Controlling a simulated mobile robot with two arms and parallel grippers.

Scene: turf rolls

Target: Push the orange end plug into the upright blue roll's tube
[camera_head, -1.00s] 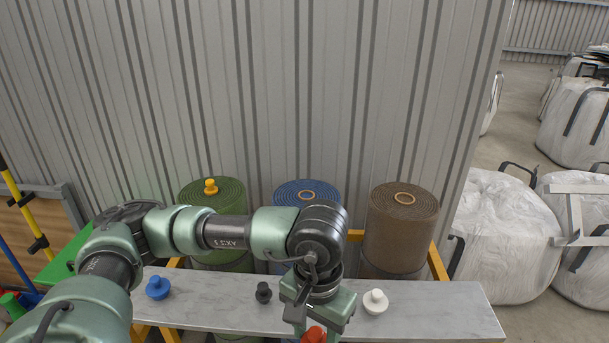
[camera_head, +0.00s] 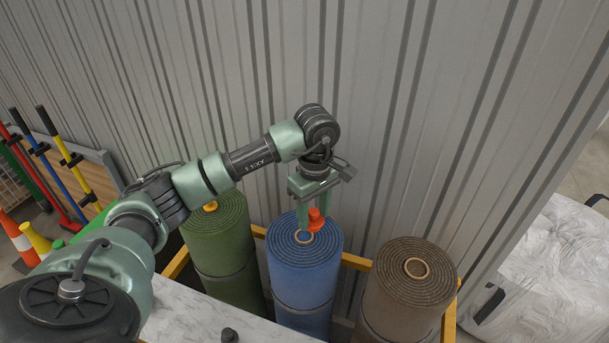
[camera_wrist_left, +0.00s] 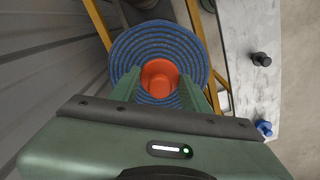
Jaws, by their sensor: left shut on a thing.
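The orange end plug (camera_head: 315,220) is gripped between the fingers of my left gripper (camera_head: 312,212). It is above the top of the upright blue roll (camera_head: 303,265), close to the roll's tube (camera_head: 304,237). In the left wrist view the plug (camera_wrist_left: 159,77) appears over the middle of the blue roll's spiral top (camera_wrist_left: 125,50) and hides the tube opening. In the head view the plug is slightly to the right of and above the tube ring, so I cannot tell whether they touch. My right gripper is not in view.
The green roll (camera_head: 218,255) with a yellow plug (camera_head: 210,206) stands left of the blue roll. The brown roll (camera_head: 410,290) with an open tube stands right. A yellow frame (camera_head: 357,262) surrounds them. A marble-like bench (camera_head: 240,315) with a black plug (camera_head: 229,335) lies in front.

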